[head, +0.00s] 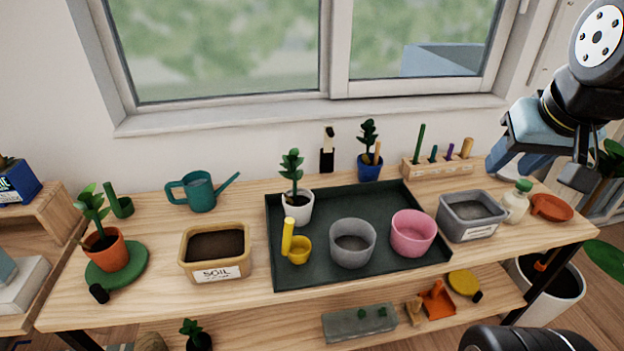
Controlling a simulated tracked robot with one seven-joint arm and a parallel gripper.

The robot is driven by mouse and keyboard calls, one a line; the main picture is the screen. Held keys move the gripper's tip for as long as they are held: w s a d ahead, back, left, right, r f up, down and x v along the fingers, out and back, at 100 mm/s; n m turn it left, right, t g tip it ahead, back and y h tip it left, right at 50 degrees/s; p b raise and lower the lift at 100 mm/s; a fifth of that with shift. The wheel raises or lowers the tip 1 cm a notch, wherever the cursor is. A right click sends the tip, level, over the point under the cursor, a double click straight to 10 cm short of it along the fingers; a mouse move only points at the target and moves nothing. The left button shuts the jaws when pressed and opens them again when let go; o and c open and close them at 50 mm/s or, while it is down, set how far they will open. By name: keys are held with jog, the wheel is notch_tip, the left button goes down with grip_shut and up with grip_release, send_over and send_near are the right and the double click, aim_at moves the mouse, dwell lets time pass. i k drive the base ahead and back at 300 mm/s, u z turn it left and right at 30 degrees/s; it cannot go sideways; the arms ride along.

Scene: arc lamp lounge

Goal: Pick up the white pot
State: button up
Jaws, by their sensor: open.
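The white pot (299,209) stands upright on the dark green tray (375,205), near its back left. A leafy green plant (291,170) grows from it. A small yellow pot (298,251) with a yellow upright handle stands just in front of it, and the handle comes close to the pot's lower front. My gripper (540,172) is at the upper right, raised above the right end of the bench. It is open and empty, far to the right of the white pot.
A grey pot (352,244) and a pink pot (412,233) share the tray. A soil box (216,252) and teal watering can (201,191) stand left of it. A blue pot (369,167) stands behind it. A grey bin (470,216) and bottle (516,203) are near my gripper.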

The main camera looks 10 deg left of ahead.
aim_at(303, 198)
jog(key=u, duration=0.55)
jog(key=i, duration=0.15)
jog(key=z, duration=2.45)
jog(key=k, duration=1.2)
jog(key=u, duration=1.2)
jog(key=i, duration=1)
jog(key=z, duration=0.05)
